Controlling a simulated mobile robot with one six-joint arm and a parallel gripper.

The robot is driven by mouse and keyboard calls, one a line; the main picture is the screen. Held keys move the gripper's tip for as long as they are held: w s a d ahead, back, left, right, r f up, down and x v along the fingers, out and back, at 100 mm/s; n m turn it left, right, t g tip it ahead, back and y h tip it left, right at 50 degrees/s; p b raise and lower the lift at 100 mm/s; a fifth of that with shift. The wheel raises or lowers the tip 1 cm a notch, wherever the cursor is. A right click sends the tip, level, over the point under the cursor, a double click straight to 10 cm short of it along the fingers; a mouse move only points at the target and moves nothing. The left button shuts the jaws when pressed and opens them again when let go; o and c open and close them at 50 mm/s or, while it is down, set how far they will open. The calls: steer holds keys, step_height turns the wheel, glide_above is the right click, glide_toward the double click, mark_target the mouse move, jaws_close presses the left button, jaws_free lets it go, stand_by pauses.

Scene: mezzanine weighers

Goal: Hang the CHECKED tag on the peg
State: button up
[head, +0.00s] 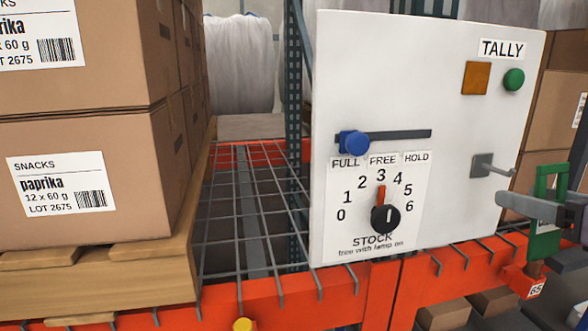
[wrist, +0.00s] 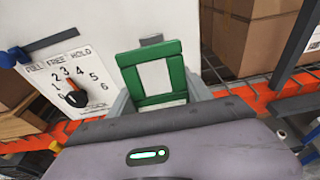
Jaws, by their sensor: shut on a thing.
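My gripper (head: 532,206) is at the right edge of the head view, shut on a green-framed tag (head: 544,245). The tag hangs upright in the jaws, with an opening in its top part. In the wrist view the tag (wrist: 153,70) shows green with pale areas between my fingers (wrist: 160,92); no lettering on it can be read. The grey peg (head: 492,168) sticks out from the right side of the white panel (head: 450,120). In the wrist view the peg's mount (wrist: 151,40) shows just beyond the tag's top edge. The tag appears apart from the peg.
The panel carries a blue slider knob (head: 353,143) at FULL, a black dial (head: 385,218) pointing at 3, an amber square (head: 475,78) and a green button (head: 513,79). An orange rack beam (head: 350,290) runs below. Boxes (head: 80,130) stand left, more at right.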

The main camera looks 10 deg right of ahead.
mark_target(475, 187)
steer(key=shift+a+r+x, duration=0.1)
steer(key=shift+r+x, duration=0.05)
steer(key=shift+x, duration=0.85)
steer(key=shift+a+r+x, duration=0.1)
steer(key=shift+r+x, duration=0.05)
steer(key=shift+x, duration=0.85)
steer(key=shift+a+r+x, duration=0.1)
steer(key=shift+r+x, duration=0.05)
steer(key=shift+x, duration=0.85)
steer(key=shift+w, duration=0.65)
steer(key=shift+f+b, duration=0.4)
steer(key=shift+f, duration=0.35)
